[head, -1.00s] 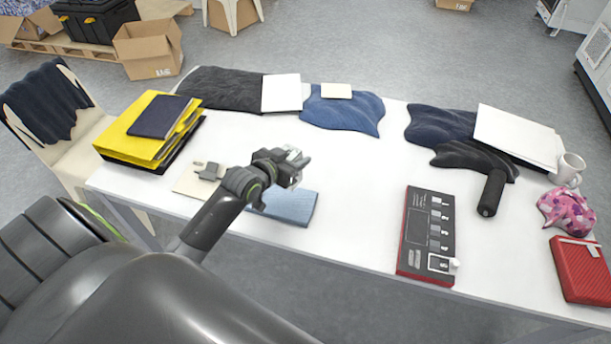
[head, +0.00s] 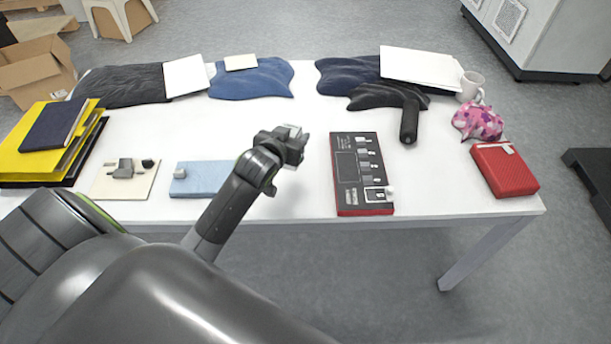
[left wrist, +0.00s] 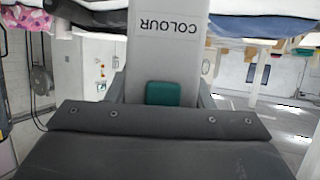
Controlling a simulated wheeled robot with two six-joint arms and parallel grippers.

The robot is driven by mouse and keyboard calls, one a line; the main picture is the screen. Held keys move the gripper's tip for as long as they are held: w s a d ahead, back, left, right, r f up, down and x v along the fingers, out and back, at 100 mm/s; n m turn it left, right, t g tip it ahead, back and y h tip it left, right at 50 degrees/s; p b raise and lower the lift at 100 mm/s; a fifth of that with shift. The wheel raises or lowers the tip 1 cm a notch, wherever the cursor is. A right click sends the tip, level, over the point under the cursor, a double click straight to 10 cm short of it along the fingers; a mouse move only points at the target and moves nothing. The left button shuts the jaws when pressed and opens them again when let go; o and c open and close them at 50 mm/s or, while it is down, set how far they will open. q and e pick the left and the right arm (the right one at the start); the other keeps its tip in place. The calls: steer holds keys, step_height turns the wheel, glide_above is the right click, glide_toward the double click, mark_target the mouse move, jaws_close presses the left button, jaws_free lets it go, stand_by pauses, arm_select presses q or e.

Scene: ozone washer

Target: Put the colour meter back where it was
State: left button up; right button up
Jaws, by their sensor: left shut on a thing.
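The colour meter (left wrist: 165,55) fills the middle of the left wrist view as a pale grey body with "COLOUR" printed upside down and a green square below. In the head view only a small pale part of it shows at the jaws. My right gripper is not in view.
The black and red panel (head: 348,188) has several grey swatches. Dark garments (head: 345,77) line the back; a mug (head: 470,86) and red case (head: 505,170) are right. The table's middle is clear.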

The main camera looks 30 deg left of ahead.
arm_select(q)
step_height(320, 180, down, 4)
steer(key=shift+a+f, duration=0.1)
steer(key=shift+f, duration=0.35)
step_height(320, 180, down, 3)
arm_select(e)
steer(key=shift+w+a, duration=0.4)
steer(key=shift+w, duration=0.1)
arm_select(q)
steer(key=shift+f, duration=0.1)
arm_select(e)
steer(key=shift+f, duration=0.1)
arm_select(q)
steer(key=o, duration=1.3)
steer(key=shift+f, duration=0.1)
